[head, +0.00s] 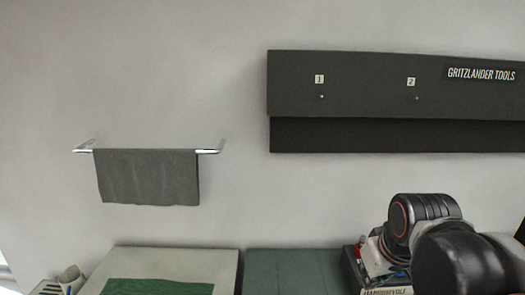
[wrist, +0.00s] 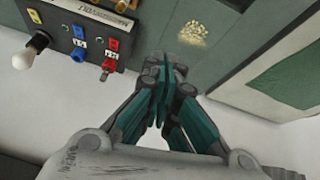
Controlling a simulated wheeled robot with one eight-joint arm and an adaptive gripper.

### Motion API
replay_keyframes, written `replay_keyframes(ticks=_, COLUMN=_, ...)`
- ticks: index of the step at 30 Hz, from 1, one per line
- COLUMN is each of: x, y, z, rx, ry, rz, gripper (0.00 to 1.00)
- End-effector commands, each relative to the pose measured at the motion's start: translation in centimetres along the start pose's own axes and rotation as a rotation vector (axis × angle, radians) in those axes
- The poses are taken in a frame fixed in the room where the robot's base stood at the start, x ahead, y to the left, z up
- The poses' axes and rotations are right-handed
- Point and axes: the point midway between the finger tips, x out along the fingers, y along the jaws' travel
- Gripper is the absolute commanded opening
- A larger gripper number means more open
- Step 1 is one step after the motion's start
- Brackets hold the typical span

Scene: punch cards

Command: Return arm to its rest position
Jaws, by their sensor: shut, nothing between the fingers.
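My gripper (wrist: 163,78) shows in the wrist view with its teal-padded fingers together and nothing between them. In the head view my black arm is at the lower right, folded in front of the counter's right end; the gripper itself does not show there.
A dark box (wrist: 75,38) with red and blue sockets and a white bulb (wrist: 24,60) is left of my gripper. A green mat (head: 155,287) lies on a pale counter (head: 180,261). A grey towel (head: 147,177) hangs on a wall rail. A dark board (head: 370,90) is above.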

Motion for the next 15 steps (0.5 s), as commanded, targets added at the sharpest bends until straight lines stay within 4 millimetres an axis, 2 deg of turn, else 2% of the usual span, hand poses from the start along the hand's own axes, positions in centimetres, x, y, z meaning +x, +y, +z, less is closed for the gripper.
replay_keyframes(ticks=1, x=0.0, y=-0.6, z=1.2, rx=0.013, ry=0.016, rz=0.0, gripper=0.0)
replay_keyframes(ticks=9, x=-0.1, y=-2.6, z=6.1, rx=0.094, ry=0.111, rz=-0.004, gripper=0.0)
replay_keyframes(ticks=15, x=0.2, y=-3.4, z=8.2, rx=0.135, ry=0.156, rz=-0.01, gripper=0.0)
